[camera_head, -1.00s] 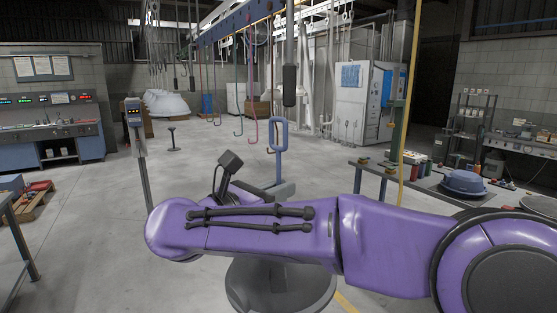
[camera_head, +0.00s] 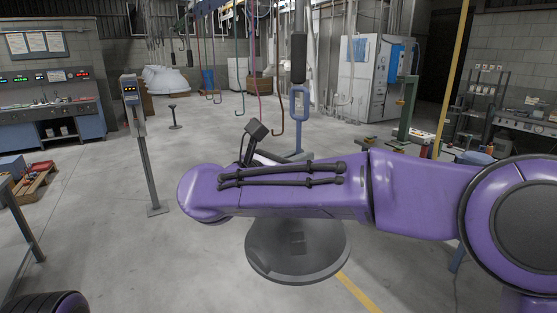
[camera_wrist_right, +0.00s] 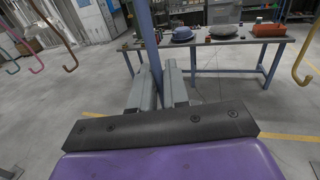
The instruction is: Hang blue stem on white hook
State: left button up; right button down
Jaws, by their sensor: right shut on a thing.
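The blue stem (camera_head: 305,103) stands upright with a long loop at its top in the head view. Its lower part is hidden behind my purple right arm. In the right wrist view the stem (camera_wrist_right: 147,35) runs down between the fingers of my right gripper (camera_wrist_right: 160,88), which is shut on it. My right gripper (camera_head: 292,156) is mostly hidden by the arm in the head view. A dark round disc (camera_head: 297,262) shows below the arm; whether it joins the stem is hidden. I cannot pick out a white hook for certain. My left gripper is not in view.
Brown (camera_head: 278,115), pink (camera_head: 258,90) and teal (camera_head: 239,75) hooks hang left of the stem. A dark cylinder (camera_head: 299,58) hangs above the loop in the picture. A yellow pole (camera_head: 455,75) and a work table (camera_wrist_right: 225,43) are at right. A grey post (camera_head: 145,150) stands left.

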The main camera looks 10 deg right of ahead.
jog(key=x, duration=0.2)
jog(key=p+x, duration=0.1)
jog(key=x, duration=0.1)
jog(key=shift+s+d, duration=0.15)
jog(key=shift+d, duration=0.35)
jog(key=shift+f, duration=0.1)
jog(key=shift+w+d+b, duration=0.25)
jog(key=shift+d+b, duration=0.2)
jog(key=shift+b, duration=0.15)
jog(key=shift+d, duration=0.1)
